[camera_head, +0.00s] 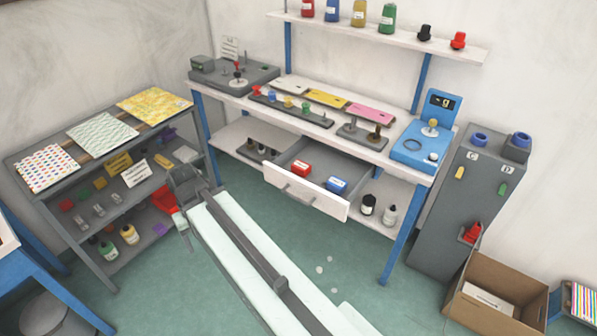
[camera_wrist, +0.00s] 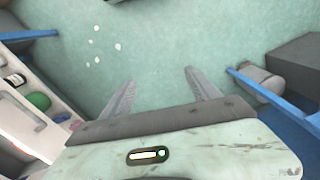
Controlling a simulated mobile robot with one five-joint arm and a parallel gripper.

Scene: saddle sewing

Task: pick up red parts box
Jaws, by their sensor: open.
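The red parts box (camera_head: 301,168) is a small red box with a white label. It lies in the open drawer (camera_head: 305,200) under the white workbench, to the left of a blue box (camera_head: 337,184). In the head view my arm reaches toward the grey shelf at the left, well left of the drawer and apart from the red box. In the wrist view my gripper (camera_wrist: 160,88) has its two fingers spread, with only green floor between them. The red box is not seen in the wrist view.
The grey shelf rack (camera_head: 92,250) holds bottles and small items close to my arm. The bench top (camera_head: 225,100) sits above the drawer. A blue bench leg (camera_head: 402,230), a grey cabinet (camera_head: 455,210) and a cardboard box (camera_head: 520,290) stand at the right. Floor before the drawer is mostly clear.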

